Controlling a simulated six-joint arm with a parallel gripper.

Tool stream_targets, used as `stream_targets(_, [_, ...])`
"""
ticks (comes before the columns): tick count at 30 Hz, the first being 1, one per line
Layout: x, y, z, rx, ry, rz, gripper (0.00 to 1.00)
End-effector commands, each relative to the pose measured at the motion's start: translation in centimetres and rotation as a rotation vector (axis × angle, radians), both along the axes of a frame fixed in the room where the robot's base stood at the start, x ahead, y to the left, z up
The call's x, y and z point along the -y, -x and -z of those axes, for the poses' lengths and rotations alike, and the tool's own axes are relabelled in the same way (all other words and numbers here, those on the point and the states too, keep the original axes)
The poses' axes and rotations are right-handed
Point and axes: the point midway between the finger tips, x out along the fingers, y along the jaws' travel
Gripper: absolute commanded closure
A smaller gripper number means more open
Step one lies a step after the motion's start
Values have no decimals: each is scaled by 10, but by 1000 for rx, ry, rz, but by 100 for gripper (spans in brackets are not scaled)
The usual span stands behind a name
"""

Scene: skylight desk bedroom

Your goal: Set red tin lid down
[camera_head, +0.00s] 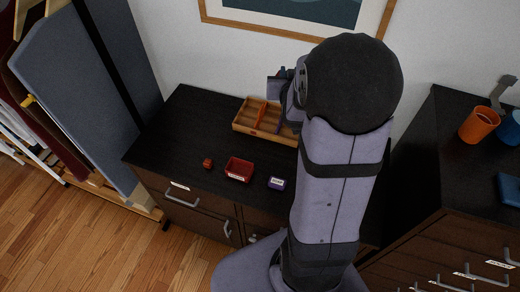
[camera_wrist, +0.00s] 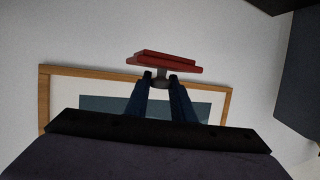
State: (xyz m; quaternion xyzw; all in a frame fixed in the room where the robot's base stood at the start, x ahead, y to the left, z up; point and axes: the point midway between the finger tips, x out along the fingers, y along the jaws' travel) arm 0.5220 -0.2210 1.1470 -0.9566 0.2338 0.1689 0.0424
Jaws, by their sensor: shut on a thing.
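The red tin lid (camera_wrist: 165,61) is in the wrist view, beyond my fingertips. My gripper (camera_wrist: 160,78) is shut on the lid's small dark knob, with the picture frame and wall behind it. In the head view my arm hides most of the gripper, and I cannot make out the lid there. The open red tin (camera_head: 239,170) stands on the dark cabinet top (camera_head: 185,125), in front of and apart from the wooden tray.
A divided wooden tray (camera_head: 240,127) stands at the back of the cabinet. A small red block (camera_head: 207,163) and a purple labelled tin (camera_head: 276,184) flank the red tin. The cabinet's left part is clear. An orange cup (camera_head: 479,125) stands on the right cabinet.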

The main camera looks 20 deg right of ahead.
Motion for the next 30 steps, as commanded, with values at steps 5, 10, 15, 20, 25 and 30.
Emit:
stream_targets(5, [-85, -25, 33, -3, 0, -200, 100])
stream_targets(10, [-152, -40, 74, 0, 1, -357, 100])
stream_targets(15, [-178, -50, 105, 2, 2, -424, 100])
stream_targets(20, [-184, -57, 133, 3, 2, -451, 100])
stream_targets(25, [-182, -64, 160, 1, 2, -466, 100])
stream_targets(30, [-177, -71, 182, 1, 2, -473, 100])
